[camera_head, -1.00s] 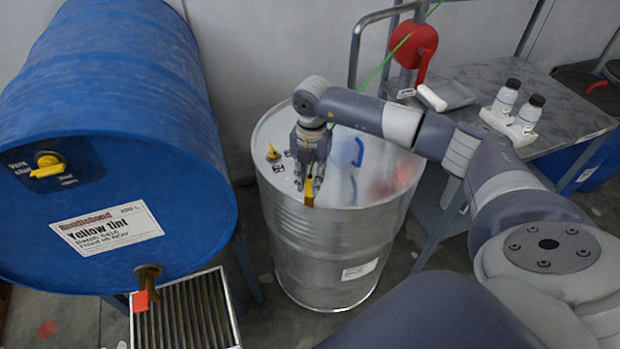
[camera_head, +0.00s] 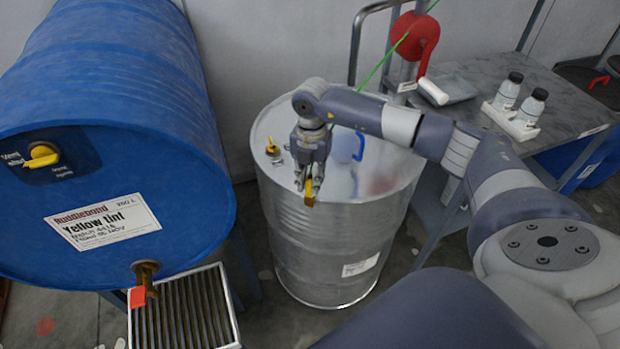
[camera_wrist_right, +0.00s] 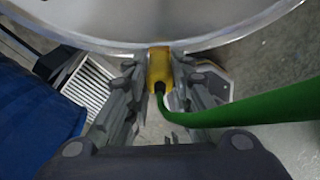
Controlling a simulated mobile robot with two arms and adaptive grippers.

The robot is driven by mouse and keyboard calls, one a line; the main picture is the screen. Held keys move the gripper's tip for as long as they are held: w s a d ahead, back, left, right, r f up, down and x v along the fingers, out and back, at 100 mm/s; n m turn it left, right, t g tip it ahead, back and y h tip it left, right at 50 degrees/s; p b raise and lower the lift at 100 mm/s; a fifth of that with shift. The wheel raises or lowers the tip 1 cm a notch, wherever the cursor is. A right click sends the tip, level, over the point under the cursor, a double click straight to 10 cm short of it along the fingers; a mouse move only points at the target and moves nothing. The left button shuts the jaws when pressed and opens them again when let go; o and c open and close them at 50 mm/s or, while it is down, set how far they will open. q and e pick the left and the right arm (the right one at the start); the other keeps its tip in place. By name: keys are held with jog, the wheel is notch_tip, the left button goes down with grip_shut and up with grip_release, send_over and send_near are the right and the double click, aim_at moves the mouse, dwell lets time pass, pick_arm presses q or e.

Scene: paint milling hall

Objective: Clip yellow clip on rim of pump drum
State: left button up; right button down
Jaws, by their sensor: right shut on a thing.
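The pump drum (camera_head: 335,245) is a silver metal drum standing upright on the floor in the middle of the head view. My right gripper (camera_head: 311,190) is over the near side of its top, at the rim. It is shut on the yellow clip (camera_head: 309,197), which also shows between the fingers in the right wrist view (camera_wrist_right: 159,66). A green cable (camera_wrist_right: 245,108) runs from the clip. In the wrist view the clip's far end meets the drum's rim (camera_wrist_right: 110,45); I cannot tell whether it grips the rim. My left gripper is not in view.
A blue drum (camera_head: 100,130) lies on its side at left, above a grated tray (camera_head: 185,312). A yellow-handled fitting (camera_head: 272,150) stands on the silver drum's top. A red reel (camera_head: 416,38) and a grey table (camera_head: 560,105) with white bottles (camera_head: 507,92) are behind at right.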

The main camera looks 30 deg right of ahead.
jog(key=shift+f, duration=0.15)
jog(key=c, duration=1.3)
grip_release()
jog(key=r, duration=1.2)
jog(key=shift+w+d, duration=0.15)
jog(key=shift+d, duration=0.05)
